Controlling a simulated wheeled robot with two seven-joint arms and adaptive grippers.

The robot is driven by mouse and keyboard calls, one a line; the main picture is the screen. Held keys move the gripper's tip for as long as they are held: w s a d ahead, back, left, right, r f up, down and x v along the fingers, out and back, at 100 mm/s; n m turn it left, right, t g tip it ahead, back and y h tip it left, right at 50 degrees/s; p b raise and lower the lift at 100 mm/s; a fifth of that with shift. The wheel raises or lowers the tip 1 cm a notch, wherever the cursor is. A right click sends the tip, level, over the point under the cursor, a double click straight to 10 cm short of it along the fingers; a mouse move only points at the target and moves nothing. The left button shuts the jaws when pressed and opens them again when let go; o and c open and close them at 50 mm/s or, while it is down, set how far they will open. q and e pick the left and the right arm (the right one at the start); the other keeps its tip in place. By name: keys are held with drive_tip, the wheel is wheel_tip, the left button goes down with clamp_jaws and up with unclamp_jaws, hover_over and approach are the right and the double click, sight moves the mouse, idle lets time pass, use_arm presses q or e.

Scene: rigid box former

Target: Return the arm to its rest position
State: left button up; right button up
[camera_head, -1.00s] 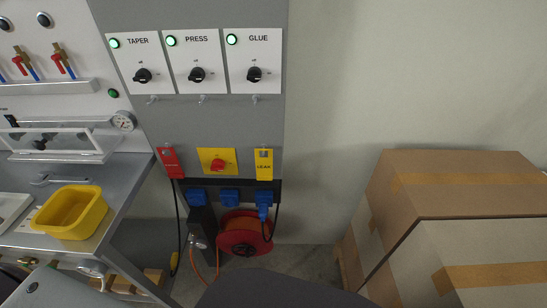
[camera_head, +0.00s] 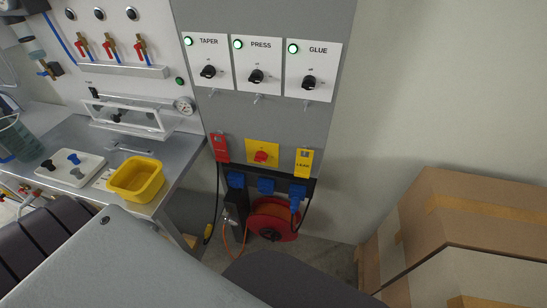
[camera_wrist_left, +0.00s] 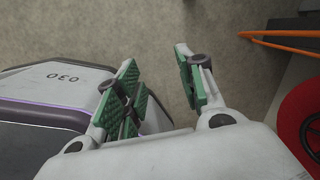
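My left gripper (camera_wrist_left: 160,85) shows in the left wrist view with its two green-padded fingers apart and nothing between them. It hangs over bare grey floor beside part of my own body. In the head view, a grey arm link of mine fills the lower left, and neither gripper can be seen there. My right gripper is in neither view.
A grey panel (camera_head: 260,120) carries TAPER, PRESS and GLUE switches. A yellow bin (camera_head: 136,180) sits on the metal bench at left. A red hose reel (camera_head: 273,218) stands below the panel; it also edges the left wrist view (camera_wrist_left: 305,125). Cardboard boxes (camera_head: 480,220) stand at right.

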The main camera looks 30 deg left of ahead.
use_arm(q)
drive_tip(key=s+n+p, duration=0.1)
drive_tip(key=n, duration=0.2)
drive_tip(key=d+r+n, duration=0.1)
drive_tip(key=n, duration=0.2)
drive_tip(key=s+d+r+n+h+p, duration=0.1)
drive_tip(key=n, duration=0.2)
drive_tip(key=shift+s+r+p, duration=0.2)
drive_tip(key=shift+s+p, duration=0.1)
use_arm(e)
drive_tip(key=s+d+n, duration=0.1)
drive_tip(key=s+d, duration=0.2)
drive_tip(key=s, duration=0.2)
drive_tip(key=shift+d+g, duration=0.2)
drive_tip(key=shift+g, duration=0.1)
